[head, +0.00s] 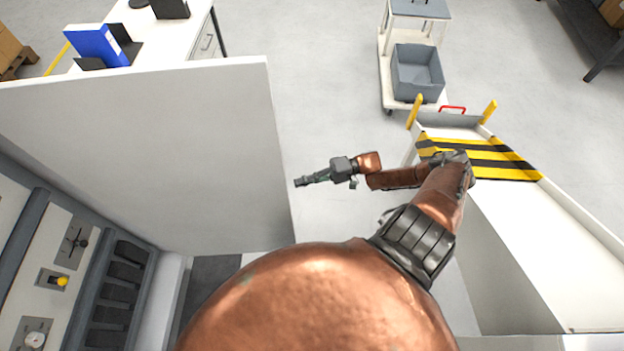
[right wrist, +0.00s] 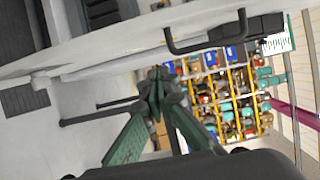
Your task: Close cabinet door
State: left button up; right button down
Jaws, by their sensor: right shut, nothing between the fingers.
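The cabinet door (head: 165,165) is a large pale grey panel standing open at the left in the head view. The cabinet (head: 60,270) is below it at the lower left, its inside exposed with a yellow knob, a gauge and dark slots. My right gripper (head: 298,182) is shut and empty, just right of the door's right edge, pointing left. A touch between them cannot be made out. In the right wrist view its fingertips (right wrist: 157,88) are together, below a pale panel with a dark bar handle (right wrist: 205,45). My left gripper is not in view.
A white desk (head: 165,35) with a blue binder (head: 98,44) stands behind the door. A cart with a grey bin (head: 416,72) is at the upper right. A white structure with a black-yellow striped panel (head: 485,158) is near my right arm. Open floor lies between.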

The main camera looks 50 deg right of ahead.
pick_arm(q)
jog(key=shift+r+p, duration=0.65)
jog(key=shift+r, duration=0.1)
pick_arm(e)
jog(key=s+a, duration=0.1)
jog(key=a, duration=0.5)
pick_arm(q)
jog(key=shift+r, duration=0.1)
pick_arm(e)
jog(key=shift+s+a, duration=0.1)
jog(key=shift+s, duration=0.05)
